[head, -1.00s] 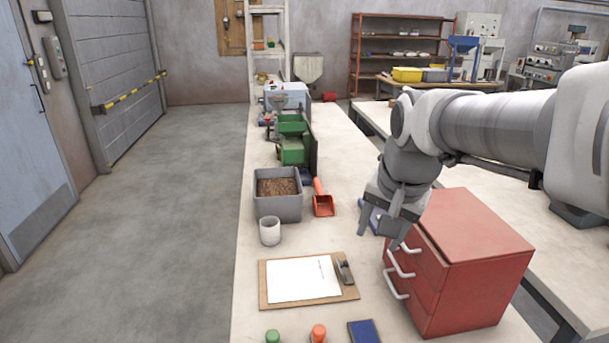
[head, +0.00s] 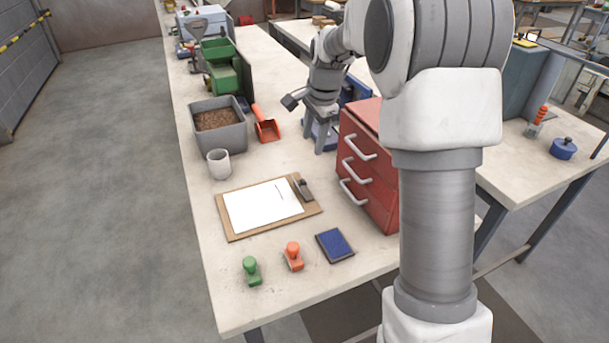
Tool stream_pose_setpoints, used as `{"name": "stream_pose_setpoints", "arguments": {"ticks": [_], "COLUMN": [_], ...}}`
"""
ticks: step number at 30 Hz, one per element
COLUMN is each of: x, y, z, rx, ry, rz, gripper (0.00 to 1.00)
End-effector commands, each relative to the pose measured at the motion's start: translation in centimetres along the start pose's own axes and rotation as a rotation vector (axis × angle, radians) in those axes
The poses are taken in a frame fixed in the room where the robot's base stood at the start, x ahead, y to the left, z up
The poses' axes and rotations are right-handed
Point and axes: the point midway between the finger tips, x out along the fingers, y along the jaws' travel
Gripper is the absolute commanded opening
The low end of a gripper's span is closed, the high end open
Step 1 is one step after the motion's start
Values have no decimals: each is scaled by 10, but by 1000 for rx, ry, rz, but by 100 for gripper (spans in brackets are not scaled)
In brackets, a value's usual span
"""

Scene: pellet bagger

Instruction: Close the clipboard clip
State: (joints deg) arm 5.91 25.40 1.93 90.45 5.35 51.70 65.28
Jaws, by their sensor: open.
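The clipboard (head: 312,208) lies flat on the near part of the bench, brown with a white sheet on it. Its dark grey clip (head: 303,188) is at the clipboard's right end. A part of the clip seems to stand up from the board, but it is too small to tell its exact angle. My gripper (head: 314,137) is open and points down above the bench, beyond and slightly right of the clip, left of the red drawer unit. It is empty and apart from the clipboard. My arm covers part of the right side.
The red drawer unit (head: 376,176) with several handles stands right of the clipboard. A grey bin of pellets (head: 226,140), a white cup (head: 219,165) and an orange scoop (head: 265,125) stand beyond it. A green stamp (head: 251,271), an orange stamp (head: 292,257) and a blue pad (head: 335,245) lie in front.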

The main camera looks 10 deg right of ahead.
Motion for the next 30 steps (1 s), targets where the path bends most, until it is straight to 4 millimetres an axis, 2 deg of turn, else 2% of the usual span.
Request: {"name": "stream_pose_setpoints", "arguments": {"ticks": [12, 18, 24, 30], "x": [93, 130, 150, 154], "y": [2, 2, 1, 1], "z": [1, 1, 0, 0], "rx": [-2, -2, -3, -3], "ry": [-2, -2, -1, 0], "rz": [4, 3, 1, 0], "gripper": [56, 56, 56, 56]}}
